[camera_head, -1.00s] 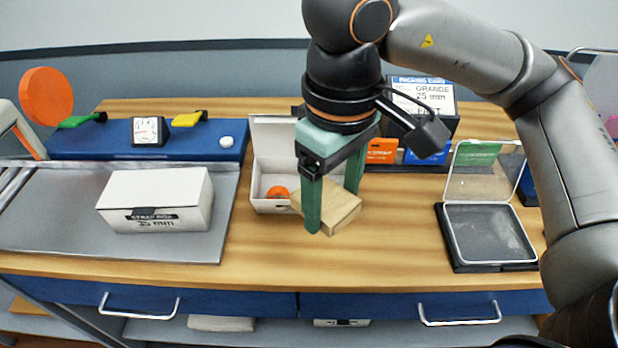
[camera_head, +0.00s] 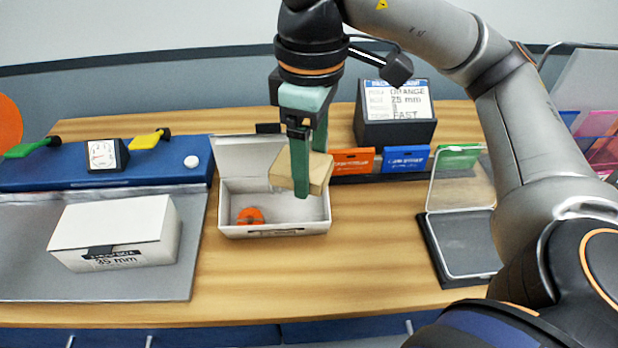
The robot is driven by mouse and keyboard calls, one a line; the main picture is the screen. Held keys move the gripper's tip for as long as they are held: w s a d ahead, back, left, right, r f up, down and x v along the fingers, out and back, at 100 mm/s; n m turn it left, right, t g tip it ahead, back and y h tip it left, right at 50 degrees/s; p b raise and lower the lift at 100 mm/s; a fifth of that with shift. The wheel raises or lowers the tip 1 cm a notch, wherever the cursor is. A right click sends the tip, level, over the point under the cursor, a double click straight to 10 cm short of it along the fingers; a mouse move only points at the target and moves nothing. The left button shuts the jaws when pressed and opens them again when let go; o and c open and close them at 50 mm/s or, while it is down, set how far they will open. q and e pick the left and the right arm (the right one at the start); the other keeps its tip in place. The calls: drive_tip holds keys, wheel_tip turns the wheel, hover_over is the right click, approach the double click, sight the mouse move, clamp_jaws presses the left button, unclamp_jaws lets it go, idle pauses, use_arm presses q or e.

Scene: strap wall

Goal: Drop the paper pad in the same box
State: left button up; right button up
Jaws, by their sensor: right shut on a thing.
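The paper pad, a tan block (camera_head: 285,168), is held between the green fingers of my right gripper (camera_head: 308,180). It hangs over the right part of the open white box (camera_head: 274,231), seemingly at about the height of its rim or above. The box has its lid raised at the back and an orange round item (camera_head: 250,215) inside at the left. The pad and fingers hide part of the box's back and right interior. My left gripper is not in view.
A closed white 35 mm box (camera_head: 120,235) sits on a grey mat at left. A blue device (camera_head: 150,163) with green and yellow levers stands behind it. A packing card (camera_head: 397,105) stands at the back. A clear-lidded black case (camera_head: 465,240) is at right. Bare wood lies between.

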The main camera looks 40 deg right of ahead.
drive_tip(key=w+d+f, duration=0.3)
drive_tip(key=w+f, duration=0.1)
drive_tip(key=f, duration=0.5)
drive_tip(key=shift+w+p, duration=0.15)
drive_tip(key=shift+p, duration=0.2)
drive_tip(key=shift+f, duration=0.1)
drive_tip(key=shift+f+b, duration=0.6)
drive_tip(key=shift+b, duration=0.25)
drive_tip(key=o, duration=1)
wheel_tip(320, 180, up, 13)
drive_tip(key=p, duration=0.2)
drive_tip(key=shift+r+p, duration=0.15)
drive_tip(key=shift+p, duration=0.15)
